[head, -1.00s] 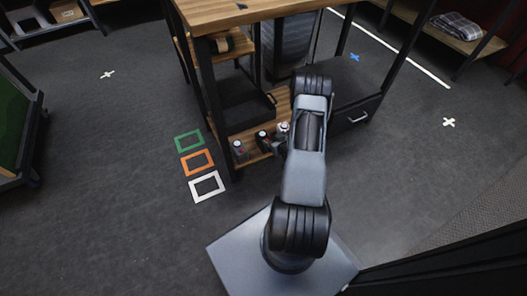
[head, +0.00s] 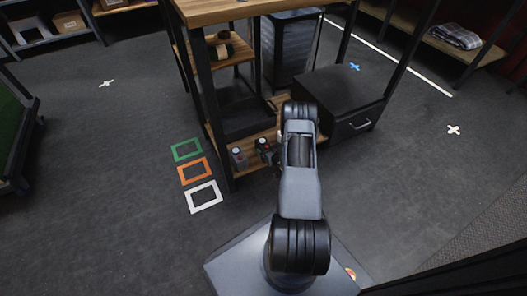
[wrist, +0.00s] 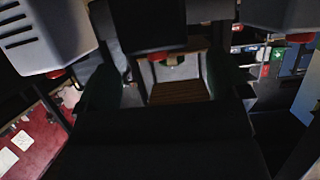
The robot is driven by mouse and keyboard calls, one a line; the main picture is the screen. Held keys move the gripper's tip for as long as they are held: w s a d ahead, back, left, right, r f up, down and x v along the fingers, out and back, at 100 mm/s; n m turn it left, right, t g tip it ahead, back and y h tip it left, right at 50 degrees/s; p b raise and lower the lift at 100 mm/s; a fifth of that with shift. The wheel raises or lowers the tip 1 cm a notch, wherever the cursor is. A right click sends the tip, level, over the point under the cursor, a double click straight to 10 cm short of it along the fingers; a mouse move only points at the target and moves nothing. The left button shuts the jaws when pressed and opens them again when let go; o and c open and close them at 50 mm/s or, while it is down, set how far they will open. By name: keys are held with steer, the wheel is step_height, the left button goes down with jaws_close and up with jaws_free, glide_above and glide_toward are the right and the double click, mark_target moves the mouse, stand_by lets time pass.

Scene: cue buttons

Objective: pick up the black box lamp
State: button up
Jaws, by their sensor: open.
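The black box lamp (wrist: 152,22) shows in the wrist view at the top middle, with a red button at its lower edge. In the head view a small dark box (head: 262,145), which looks like the same lamp, stands on the low wooden shelf, partly covered by my arm's end. My gripper (wrist: 163,85) is open, its two dark fingers on either side of the black box's column in the wrist picture. Whether they touch it I cannot tell. The head view mostly hides my gripper behind the arm.
A grey box with a red button (wrist: 50,30) is left of the black one in the wrist view; it shows in the head view (head: 239,158). Shelf posts and a black drawer unit (head: 340,95) stand close by.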

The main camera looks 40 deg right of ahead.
mark_target(266, 146)
steer(key=b+x, duration=0.2)
steer(key=x, duration=0.1)
steer(key=shift+w+d+f, duration=0.1)
steer(key=shift+w+f, duration=0.15)
steer(key=shift+w, duration=0.05)
steer(key=shift+w+d, duration=0.1)
steer(key=shift+w, duration=0.4)
steer(key=c, duration=1.2)
steer(key=shift+c, duration=0.6)
steer(key=shift+r, duration=0.1)
